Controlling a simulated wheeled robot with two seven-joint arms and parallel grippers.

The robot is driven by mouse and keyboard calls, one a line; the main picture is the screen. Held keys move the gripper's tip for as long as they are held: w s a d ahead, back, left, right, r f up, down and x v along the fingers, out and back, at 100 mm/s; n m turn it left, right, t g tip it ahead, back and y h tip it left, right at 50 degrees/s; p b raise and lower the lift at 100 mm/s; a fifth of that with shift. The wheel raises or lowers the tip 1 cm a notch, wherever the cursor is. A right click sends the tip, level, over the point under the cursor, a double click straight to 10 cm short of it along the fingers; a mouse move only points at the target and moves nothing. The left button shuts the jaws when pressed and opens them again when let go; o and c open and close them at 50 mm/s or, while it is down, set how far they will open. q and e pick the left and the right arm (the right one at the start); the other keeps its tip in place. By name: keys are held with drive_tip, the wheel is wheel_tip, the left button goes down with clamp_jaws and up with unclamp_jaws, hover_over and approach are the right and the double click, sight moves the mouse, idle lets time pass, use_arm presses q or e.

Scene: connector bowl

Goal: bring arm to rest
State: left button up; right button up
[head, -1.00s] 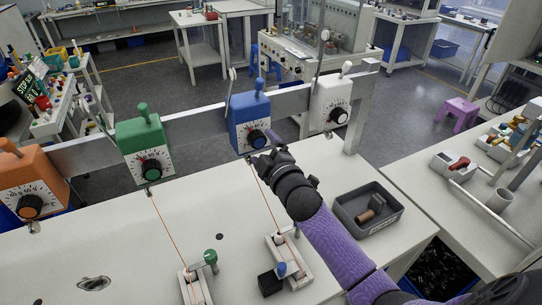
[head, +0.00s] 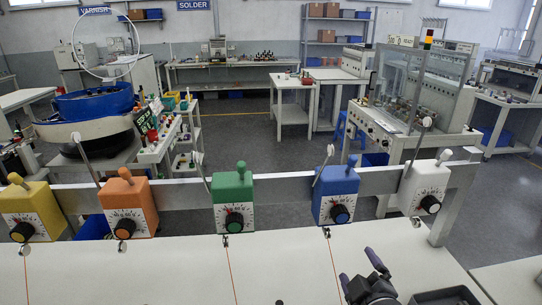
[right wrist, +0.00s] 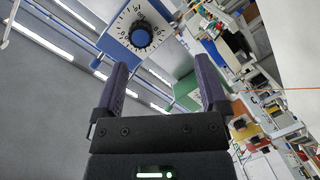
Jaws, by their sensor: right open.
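My right gripper (head: 361,272) is at the bottom of the head view, over the white table and below the blue box (head: 322,190). Its fingers are apart with nothing between them. In the right wrist view the open gripper (right wrist: 162,68) shows two purple-black fingers. The blue box's dial (right wrist: 140,35) is beyond the fingertips and apart from them. My left gripper is not in view.
A rail (head: 282,193) carries yellow (head: 40,196), orange (head: 140,190), green (head: 220,188), blue and white (head: 412,182) dial boxes, with thin threads below some. A dark tray (head: 443,297) is right of the gripper. The table (head: 130,275) is otherwise largely bare.

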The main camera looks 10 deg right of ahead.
drive_tip(key=s+a+f+m+g+y, duration=0.1)
drive_tip(key=s+a+f+m+g, duration=0.25)
drive_tip(key=s, duration=0.35)
drive_tip(key=s+a+f+m+g, duration=0.2)
drive_tip(key=s+g, duration=0.3)
drive_tip(key=s, duration=0.2)
drive_tip(key=s+a+f+m+g+y, duration=0.1)
drive_tip(key=s+a+f+m+g, duration=0.2)
drive_tip(key=s, duration=0.4)
wheel_tip(320, 180, down, 26)
drive_tip(key=s+n+g+b, duration=0.1)
drive_tip(key=s+g+b, duration=0.15)
drive_tip(key=b, duration=0.55)
drive_tip(key=s+d+f+g+b, duration=0.1)
drive_tip(key=s+d+f+b, duration=0.2)
drive_tip(key=s+f, duration=1)
wheel_tip(320, 180, down, 4)
drive_tip(key=b, duration=0.2)
drive_tip(key=shift+s+f+g+h+b, duration=0.25)
drive_tip(key=shift+g+h+b, duration=0.05)
drive_tip(key=shift+b, duration=0.1)
drive_tip(key=shift+d+n, duration=0.1)
drive_tip(key=shift+n, duration=0.15)
